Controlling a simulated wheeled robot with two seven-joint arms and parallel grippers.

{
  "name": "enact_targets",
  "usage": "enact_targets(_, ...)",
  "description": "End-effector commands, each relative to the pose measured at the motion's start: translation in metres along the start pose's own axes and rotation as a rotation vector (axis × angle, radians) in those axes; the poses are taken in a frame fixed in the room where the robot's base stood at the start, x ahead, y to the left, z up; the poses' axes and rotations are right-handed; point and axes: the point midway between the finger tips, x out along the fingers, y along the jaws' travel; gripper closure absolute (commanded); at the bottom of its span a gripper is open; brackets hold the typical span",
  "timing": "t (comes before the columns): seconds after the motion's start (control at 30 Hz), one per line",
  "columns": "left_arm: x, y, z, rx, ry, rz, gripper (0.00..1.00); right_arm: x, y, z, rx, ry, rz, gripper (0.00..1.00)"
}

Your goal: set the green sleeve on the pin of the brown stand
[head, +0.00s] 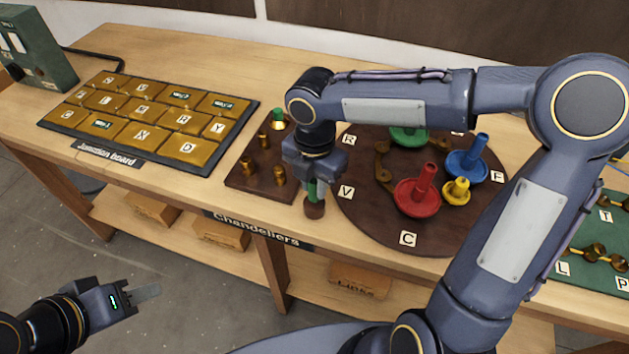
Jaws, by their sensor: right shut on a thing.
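My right gripper (314,184) points down at the front middle of the table, shut on a green sleeve (313,192). Its fingers hide much of the sleeve. Directly below is a small dark brown round piece (314,210), which looks like the brown stand, near the table's front edge. The sleeve's lower end meets or nearly meets this piece; I cannot tell whether they touch. No pin shows there. My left gripper (146,292) is empty, low at the left, in front of the table and away from these things.
A brown board (236,181) with brass cups and a green-and-brass piece (279,120) lies left of my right gripper. A round brown board (440,236) with red, blue, yellow and green pieces lies to the right. The junction board (213,157) is at the left.

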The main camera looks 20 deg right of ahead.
Motion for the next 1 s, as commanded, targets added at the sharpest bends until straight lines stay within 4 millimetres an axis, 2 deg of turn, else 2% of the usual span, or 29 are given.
enact_targets(0.03,0.004,-0.002,0.002,0.0,0.0,0.0,0.64,0.005,0.0,0.0,0.0,0.0,0.0,0.99)
enact_targets(0.47,0.004,-0.002,0.002,0.0,0.0,0.0,0.64,0.005,0.0,0.0,0.001,0.0,0.0,0.99)
enact_targets(1.0,0.009,-0.004,0.005,0.0,0.0,0.0,0.64,0.015,0.0,0.0,0.001,0.0,-0.001,0.99)
